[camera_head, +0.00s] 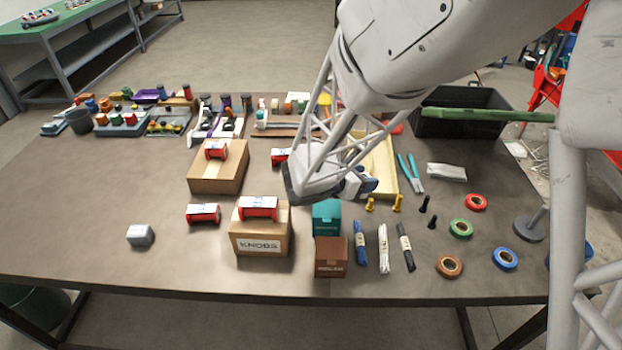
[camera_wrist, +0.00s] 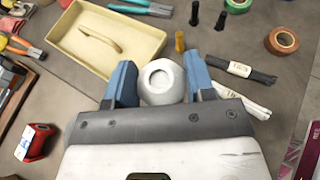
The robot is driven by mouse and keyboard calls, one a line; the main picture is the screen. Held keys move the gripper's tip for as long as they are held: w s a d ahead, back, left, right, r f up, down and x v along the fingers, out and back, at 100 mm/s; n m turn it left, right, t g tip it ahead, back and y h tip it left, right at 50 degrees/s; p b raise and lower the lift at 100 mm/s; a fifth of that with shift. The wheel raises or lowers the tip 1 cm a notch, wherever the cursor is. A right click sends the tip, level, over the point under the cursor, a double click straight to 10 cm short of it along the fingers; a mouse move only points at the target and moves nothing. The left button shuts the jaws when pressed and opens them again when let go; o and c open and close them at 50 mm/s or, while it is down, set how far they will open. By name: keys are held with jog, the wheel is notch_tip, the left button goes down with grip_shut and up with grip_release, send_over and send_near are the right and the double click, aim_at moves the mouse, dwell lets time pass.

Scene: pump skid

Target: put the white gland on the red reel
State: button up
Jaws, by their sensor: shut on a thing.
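My gripper (camera_head: 364,184) hangs above the middle of the table, next to the shallow cream tray. In the wrist view its two blue fingers are shut on the white gland (camera_wrist: 163,82), a rounded white piece with a round hole facing the camera. The gland is hard to make out in the head view. A red roll (camera_head: 475,202) lies flat at the right, apart from my gripper. Several red spool-like pieces with white labels are at the left: one on the KNOBS box (camera_head: 258,207), one on a plain carton (camera_head: 216,150), one on the table (camera_head: 203,214).
Green (camera_head: 461,227), blue (camera_head: 505,258) and brown (camera_head: 450,266) rolls lie near the red roll. Yellow and black small parts, pliers (camera_head: 410,172) and cable bundles (camera_head: 383,247) lie between. A black crate (camera_head: 460,112) stands behind. The left front table is mostly clear.

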jog(key=s+a, duration=0.1)
jog(key=a, duration=0.2)
jog(key=s+a, duration=0.2)
jog(key=a, duration=0.1)
jog(key=s+a+r, duration=0.1)
jog(key=a, duration=0.1)
jog(key=shift+s+a, duration=0.25)
jog(key=shift+a, duration=0.15)
jog(key=shift+w+f, duration=0.1)
jog(key=w+a, duration=0.1)
jog(key=w, duration=0.4)
jog(key=w+a+f, duration=0.1)
jog(key=w+a, duration=0.1)
jog(key=w, duration=0.3)
jog(key=w+a, duration=0.1)
jog(key=w, duration=0.4)
jog(key=shift+w+a+f, duration=0.1)
jog(key=shift+a+f, duration=0.15)
jog(key=shift+f, duration=1.7)
jog(key=shift+f, duration=0.1)
jog(key=o, duration=0.9)
